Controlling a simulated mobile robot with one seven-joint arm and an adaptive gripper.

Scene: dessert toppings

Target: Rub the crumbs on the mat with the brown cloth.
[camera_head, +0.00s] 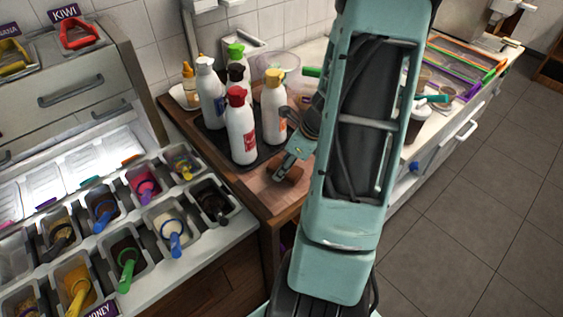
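My gripper (285,170) is low over the wooden counter, just in front of the bottles. A small brown piece, which looks like the brown cloth (292,173), shows right at its fingertips. My arm hides part of the fingers, so I cannot tell whether they are closed on the cloth. Below is a reddish-brown flat surface, perhaps the mat (268,192), near the counter's front corner. The crumbs are too small to make out.
A dark tray (213,146) with several squeeze bottles, including a red-capped one (241,128) and a yellow-capped one (274,108), stands close behind the gripper. Topping tubs with spoons (170,229) fill the left. My arm covers the counter to the right.

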